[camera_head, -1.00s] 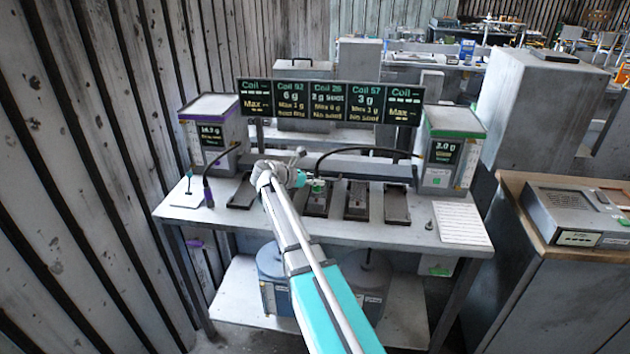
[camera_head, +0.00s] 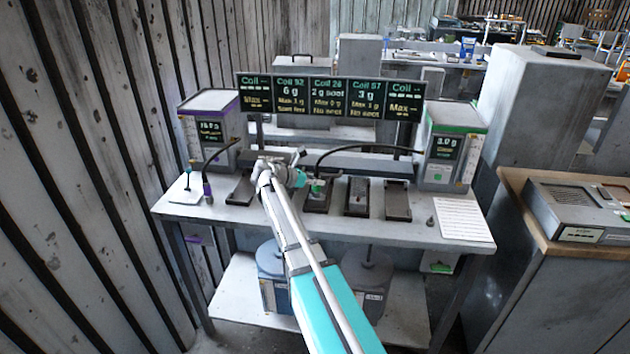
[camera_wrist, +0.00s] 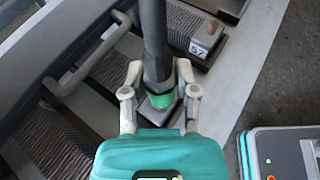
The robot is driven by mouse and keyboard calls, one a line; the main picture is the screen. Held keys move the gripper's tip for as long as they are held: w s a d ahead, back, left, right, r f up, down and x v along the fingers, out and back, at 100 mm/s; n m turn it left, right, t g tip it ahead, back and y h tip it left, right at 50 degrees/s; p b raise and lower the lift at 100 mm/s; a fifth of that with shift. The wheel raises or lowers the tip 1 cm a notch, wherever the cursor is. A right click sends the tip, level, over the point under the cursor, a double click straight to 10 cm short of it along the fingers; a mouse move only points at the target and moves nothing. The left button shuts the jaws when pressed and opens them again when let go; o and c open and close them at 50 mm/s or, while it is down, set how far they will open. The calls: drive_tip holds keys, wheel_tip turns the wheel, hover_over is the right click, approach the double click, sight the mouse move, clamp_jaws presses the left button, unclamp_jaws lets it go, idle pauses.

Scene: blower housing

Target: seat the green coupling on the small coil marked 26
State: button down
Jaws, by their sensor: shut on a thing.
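My gripper (camera_wrist: 162,88) is shut on the green coupling (camera_wrist: 163,101), a dark hose end with a green ring. The hose rises upright between the fingers. The coupling is at the near end of a coil, directly over its end block; I cannot tell whether it is fully seated. That coil's number is hidden behind my gripper. In the head view the green coupling (camera_head: 317,188) shows at the middle coil (camera_head: 317,203), left of another coil (camera_head: 357,198). The coil marked 57 (camera_wrist: 197,51) lies beside it in the wrist view.
A sign board (camera_head: 328,98) above the bench lists coils 92, 26 and 57. A purple-trimmed unit (camera_head: 209,130) stands left, a green-trimmed unit (camera_head: 450,147) right, its black hose (camera_head: 365,149) arching toward my gripper. A white sheet (camera_head: 462,221) lies at the front right.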

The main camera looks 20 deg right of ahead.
drive_tip(key=shift+f, duration=0.15)
drive_tip(key=shift+c, duration=1.5)
unclamp_jaws()
drive_tip(key=shift+s, duration=0.1)
